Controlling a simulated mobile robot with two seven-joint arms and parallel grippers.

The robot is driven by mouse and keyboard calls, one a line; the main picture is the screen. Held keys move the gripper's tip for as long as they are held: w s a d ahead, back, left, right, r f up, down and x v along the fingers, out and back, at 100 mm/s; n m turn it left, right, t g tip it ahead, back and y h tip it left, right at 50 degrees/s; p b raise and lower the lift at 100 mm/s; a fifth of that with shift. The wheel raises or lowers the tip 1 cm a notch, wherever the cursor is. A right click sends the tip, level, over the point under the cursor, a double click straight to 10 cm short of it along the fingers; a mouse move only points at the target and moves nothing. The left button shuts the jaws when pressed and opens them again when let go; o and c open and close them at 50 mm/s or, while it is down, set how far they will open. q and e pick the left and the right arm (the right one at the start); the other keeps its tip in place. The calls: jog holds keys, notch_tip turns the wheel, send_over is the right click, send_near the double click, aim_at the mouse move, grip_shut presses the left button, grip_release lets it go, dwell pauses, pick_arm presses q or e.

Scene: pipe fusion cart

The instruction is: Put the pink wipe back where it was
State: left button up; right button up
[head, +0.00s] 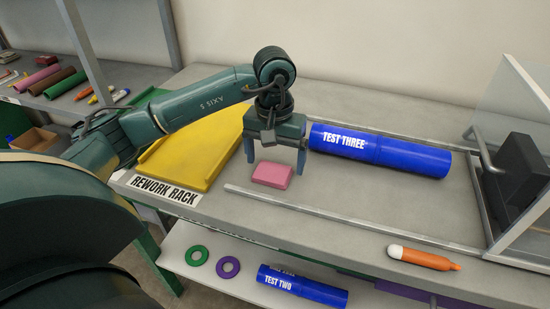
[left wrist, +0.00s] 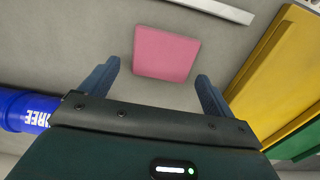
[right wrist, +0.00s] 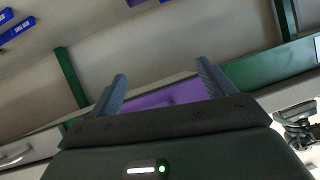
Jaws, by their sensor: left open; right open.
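The pink wipe (head: 272,174) lies flat on the grey worktop, between the yellow rework rack and the metal rail. My left gripper (head: 278,168) is above the wipe, pointing down, with its fingers open. In the left wrist view the wipe (left wrist: 167,53) lies just beyond and between the open fingertips (left wrist: 156,72), with nothing held. My right gripper (right wrist: 162,82) shows only in the right wrist view, open and empty, away from the worktop items.
The yellow rework rack (head: 195,143) is left of the wipe. The blue TEST THREE pipe (head: 380,151) lies behind right. A lower shelf holds the TEST TWO pipe (head: 302,287) and rings (head: 228,267).

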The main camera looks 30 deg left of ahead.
aim_at(274, 166)
pick_arm(q)
notch_tip(274, 166, up, 11)
jog(key=shift+r+p, duration=0.15)
jog(key=shift+p, duration=0.3)
dwell(0.3)
